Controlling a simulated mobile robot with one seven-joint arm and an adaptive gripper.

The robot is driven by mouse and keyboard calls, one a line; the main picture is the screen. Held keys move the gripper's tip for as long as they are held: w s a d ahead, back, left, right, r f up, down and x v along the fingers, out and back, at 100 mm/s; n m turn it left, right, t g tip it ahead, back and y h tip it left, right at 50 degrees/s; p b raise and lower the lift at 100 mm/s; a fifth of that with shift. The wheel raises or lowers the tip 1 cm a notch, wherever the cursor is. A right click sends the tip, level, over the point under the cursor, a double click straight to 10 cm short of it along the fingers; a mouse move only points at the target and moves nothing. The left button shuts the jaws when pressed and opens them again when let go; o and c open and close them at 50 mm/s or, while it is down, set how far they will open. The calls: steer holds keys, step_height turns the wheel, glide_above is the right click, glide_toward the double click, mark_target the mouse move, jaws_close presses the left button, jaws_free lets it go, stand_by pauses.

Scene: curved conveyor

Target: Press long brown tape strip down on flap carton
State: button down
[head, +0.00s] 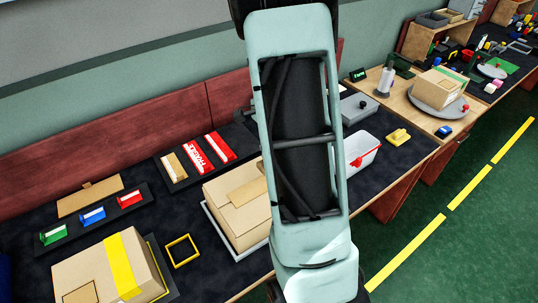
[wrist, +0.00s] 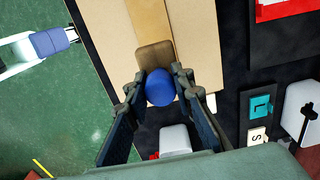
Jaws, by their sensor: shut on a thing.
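The open-topped-looking tan flap carton (head: 235,222) stands on the bench in the head view, partly behind my arm. A darker brown tape strip (head: 247,191) lies on its top. In the wrist view the strip (wrist: 148,18) runs along the middle of the carton (wrist: 200,45). My gripper (wrist: 158,90) is shut on a blue rounded knob (wrist: 160,88) at the carton's near edge. A brown block (wrist: 155,55) shows just beyond the knob, over the strip's near end; I cannot tell if it touches the strip. My arm hides the gripper in the head view.
A yellow-taped carton (head: 100,270) and a yellow square frame (head: 182,250) stand at the left. A dark tray (head: 205,160) with red packs lies behind. A white bin (head: 362,152) with red stands to the right; the open floor lies beyond the bench edge.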

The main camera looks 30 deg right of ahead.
steer(key=shift+r+p, duration=0.55)
steer(key=shift+r, duration=0.4)
steer(key=shift+r+p, duration=2)
steer(key=shift+r, duration=1)
steer(key=shift+a, duration=0.1)
steer(key=a+f+n, duration=0.2)
steer(key=a+n, duration=1.5)
steer(key=a, duration=0.1)
steer(key=shift+w+a+f, duration=0.35)
steer(key=shift+w+f, duration=0.05)
steer(key=shift+w, duration=0.05)
